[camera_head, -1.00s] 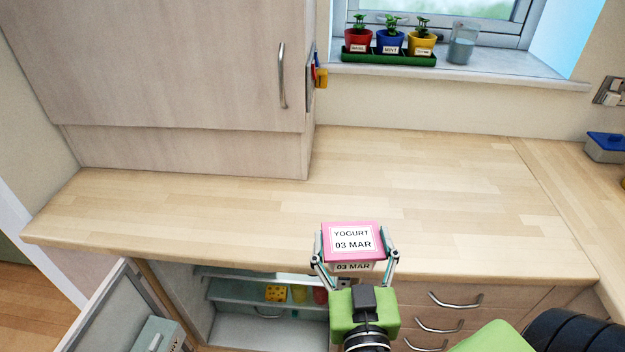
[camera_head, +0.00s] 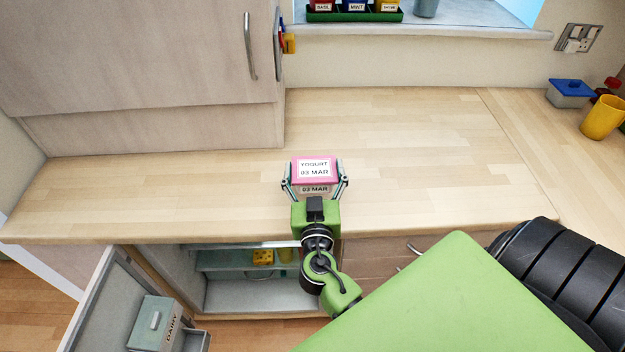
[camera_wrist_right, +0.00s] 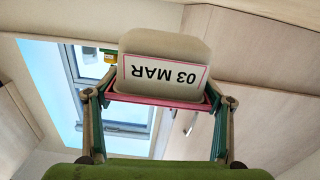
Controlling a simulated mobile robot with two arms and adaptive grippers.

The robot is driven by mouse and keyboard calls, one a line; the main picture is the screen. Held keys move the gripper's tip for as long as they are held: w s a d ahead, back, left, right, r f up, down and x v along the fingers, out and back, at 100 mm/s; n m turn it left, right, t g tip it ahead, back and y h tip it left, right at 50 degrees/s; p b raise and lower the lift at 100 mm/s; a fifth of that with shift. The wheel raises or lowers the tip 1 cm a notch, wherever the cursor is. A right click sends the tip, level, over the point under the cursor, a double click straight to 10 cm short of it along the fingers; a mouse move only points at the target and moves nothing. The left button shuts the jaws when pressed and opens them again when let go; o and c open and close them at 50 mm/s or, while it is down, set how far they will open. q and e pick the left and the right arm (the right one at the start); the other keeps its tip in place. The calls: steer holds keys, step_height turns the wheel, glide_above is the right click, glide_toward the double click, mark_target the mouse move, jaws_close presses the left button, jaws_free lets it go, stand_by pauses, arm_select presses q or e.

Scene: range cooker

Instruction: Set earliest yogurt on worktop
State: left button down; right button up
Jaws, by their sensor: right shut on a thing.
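The yogurt (camera_head: 314,169) is a tub with a pink lid, labelled "YOGURT 03 MAR" on top and "03 MAR" on its side. My right gripper (camera_head: 315,184) is shut on it, one finger on each side. In the head view the tub shows over the front middle part of the wooden worktop (camera_head: 420,140); I cannot tell whether it touches the surface. The right wrist view shows the tub (camera_wrist_right: 165,60) between the fingers, its label upside down in the picture. My left gripper is not in view.
Below the worktop the fridge (camera_head: 250,292) stands open with yellow items on a shelf, its door (camera_head: 95,315) swung out at left holding a dairy box (camera_head: 155,322). A wall cupboard (camera_head: 140,60) is at back left. A blue-lidded box (camera_head: 570,92) and yellow cup (camera_head: 602,118) stand at right.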

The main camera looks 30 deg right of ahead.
steer(key=shift+w+d+f, duration=0.15)
steer(key=shift+w+f, duration=0.2)
steer(key=shift+f, duration=0.15)
steer(key=shift+w+d+f+b, duration=0.15)
steer(key=shift+f+b, duration=0.15)
steer(key=shift+f, duration=0.55)
steer(key=shift+w+a+f+b, duration=0.1)
steer(key=shift+f+b, duration=0.2)
steer(key=shift+f, duration=0.55)
steer(key=shift+f, duration=0.15)
steer(key=o, duration=1.3)
